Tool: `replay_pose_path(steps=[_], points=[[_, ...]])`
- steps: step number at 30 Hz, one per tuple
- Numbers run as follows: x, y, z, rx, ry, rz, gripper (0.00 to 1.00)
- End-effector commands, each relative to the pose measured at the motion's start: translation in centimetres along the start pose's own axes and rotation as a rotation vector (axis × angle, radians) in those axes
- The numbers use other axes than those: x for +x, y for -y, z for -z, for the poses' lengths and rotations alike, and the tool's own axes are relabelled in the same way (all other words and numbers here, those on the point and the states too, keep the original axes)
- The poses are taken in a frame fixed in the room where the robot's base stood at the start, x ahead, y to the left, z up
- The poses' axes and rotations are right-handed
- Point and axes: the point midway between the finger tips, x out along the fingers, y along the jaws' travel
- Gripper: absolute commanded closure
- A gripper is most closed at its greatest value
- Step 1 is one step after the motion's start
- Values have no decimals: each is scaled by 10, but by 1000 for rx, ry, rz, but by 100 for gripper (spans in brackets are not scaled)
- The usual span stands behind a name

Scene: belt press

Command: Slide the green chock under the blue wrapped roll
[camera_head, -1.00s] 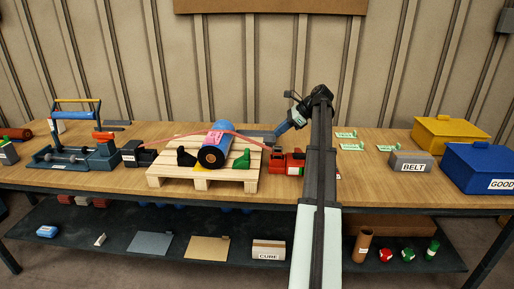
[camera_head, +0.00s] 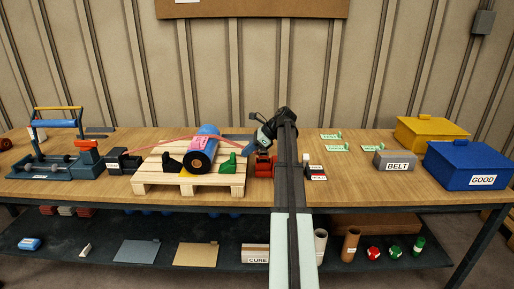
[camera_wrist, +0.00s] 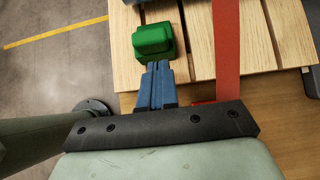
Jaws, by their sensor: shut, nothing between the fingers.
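The blue wrapped roll (camera_head: 209,131) lies on a wooden pallet (camera_head: 190,188), its dark round end facing me and a pink label on its side. The green chock (camera_head: 228,163) is on the pallet just right of the roll; I cannot tell whether they touch. A black chock (camera_head: 172,163) is on the roll's left. My gripper (camera_wrist: 157,66) is shut and empty. In the wrist view its blue fingertips are at the near side of the green chock (camera_wrist: 154,41), touching or almost touching. In the head view my arm hides part of this area.
A red strap (camera_wrist: 227,50) runs beside my fingers and over the roll. A red clamp (camera_head: 263,165) stands right of the pallet. A black fixture (camera_head: 123,161) stands to its left. A grey BELT block (camera_head: 395,160) and a blue bin (camera_head: 470,165) are far right.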

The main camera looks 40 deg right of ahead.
Motion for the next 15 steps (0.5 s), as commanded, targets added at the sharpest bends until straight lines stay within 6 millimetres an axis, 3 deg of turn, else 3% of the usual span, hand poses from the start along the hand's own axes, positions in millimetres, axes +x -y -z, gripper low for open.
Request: replay_pose_path(steps=[6,15], points=[[12,0,-12,1,-1,-1,100],[14,0,-15,1,-1,1,100]])
